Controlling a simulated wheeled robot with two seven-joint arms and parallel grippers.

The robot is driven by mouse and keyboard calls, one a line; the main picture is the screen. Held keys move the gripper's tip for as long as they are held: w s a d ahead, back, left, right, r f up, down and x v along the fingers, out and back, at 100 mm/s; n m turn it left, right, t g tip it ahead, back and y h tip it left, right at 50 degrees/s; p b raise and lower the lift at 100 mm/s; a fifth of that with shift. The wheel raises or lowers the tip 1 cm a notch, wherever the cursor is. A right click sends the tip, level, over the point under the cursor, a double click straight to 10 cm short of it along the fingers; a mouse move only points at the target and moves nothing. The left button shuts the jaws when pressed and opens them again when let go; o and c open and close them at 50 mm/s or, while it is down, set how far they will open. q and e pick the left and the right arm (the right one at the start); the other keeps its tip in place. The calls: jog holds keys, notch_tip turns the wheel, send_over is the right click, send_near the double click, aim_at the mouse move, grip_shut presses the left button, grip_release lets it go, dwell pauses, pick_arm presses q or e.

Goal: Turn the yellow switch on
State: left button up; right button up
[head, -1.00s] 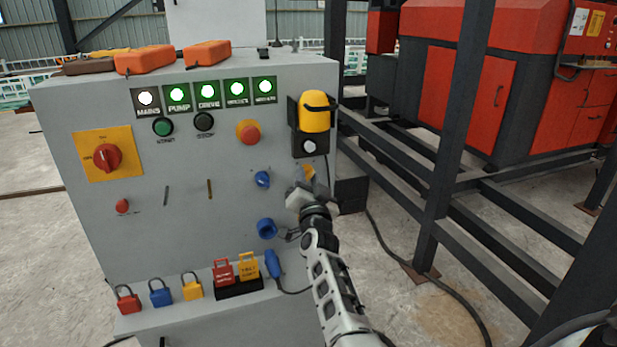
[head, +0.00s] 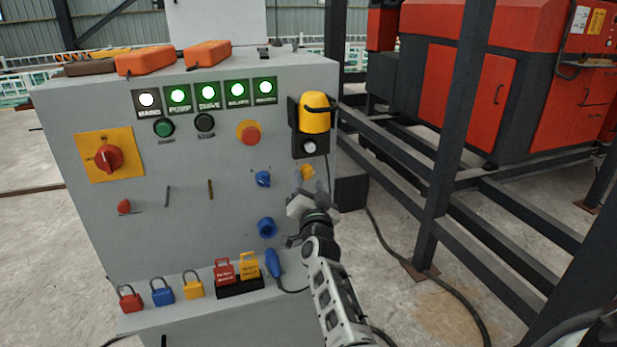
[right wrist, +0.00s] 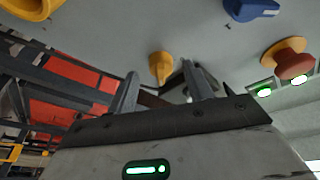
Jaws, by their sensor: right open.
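The yellow switch (head: 307,171) is a small yellow knob on the grey panel, low at its right side, under the black-backed yellow beacon. In the right wrist view the yellow switch (right wrist: 160,67) shows beyond and between my fingertips, with a visible gap around it. My right gripper (head: 310,192) is just below the switch in the head view, open and empty. In the right wrist view both dark fingers of the right gripper (right wrist: 161,80) point at the panel. I cannot tell whether they touch the switch. My left gripper is not in view.
A blue knob (head: 263,179) sits left of the switch, with a red emergency button (head: 250,133) above it. The yellow beacon (head: 314,114) juts out above. A blue socket (head: 267,228) is below. Dark steel beams (head: 450,150) stand close on the right.

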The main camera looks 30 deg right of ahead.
jog(key=shift+p+v, duration=1)
jog(key=shift+v, duration=1.9)
jog(key=s+a+f+n+g+y, duration=0.2)
jog(key=s+a+f+n+y, duration=0.2)
jog(key=s, duration=0.5)
jog(key=s+a+f+n+g+y, duration=0.3)
jog(key=s+a+f+n, duration=0.3)
jog(key=s+a+f, duration=0.2)
jog(key=s+a+f+n+g+y, duration=0.3)
jog(key=s+a+f, duration=0.4)
jog(key=s, duration=0.4)
jog(key=shift+a+n+y, duration=0.75)
jog(key=shift+n+y, duration=0.05)
jog(key=shift+n, duration=0.2)
